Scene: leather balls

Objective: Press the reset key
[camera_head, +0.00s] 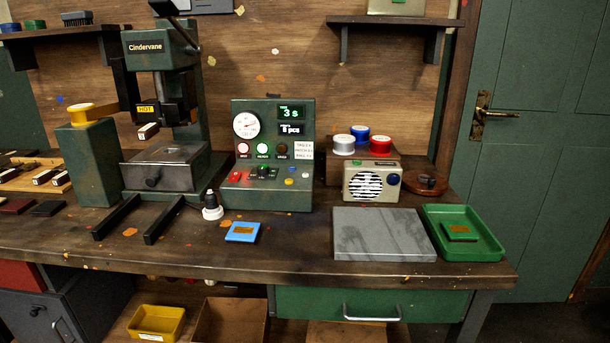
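The control box (266,192) is dark green and stands on the bench right of the press. Its sloped front carries a red key (236,176), a dark knob or switch with green on it (263,171), a yellow key (289,182), a blue key (291,170) and a pale key (305,175). Their labels are too small to read, so I cannot tell which is the reset key. Above are a round dial (246,125), a red-and-white lamp, a lit green lamp and a dark lamp. The displays (291,113) show "3 s" and a pcs count. My gripper is not in view.
The Cindervane press (162,110), with a yellow HOT label, stands left of the box. A radio (371,183), grey slab (383,236) and green tray (487,247) are right.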

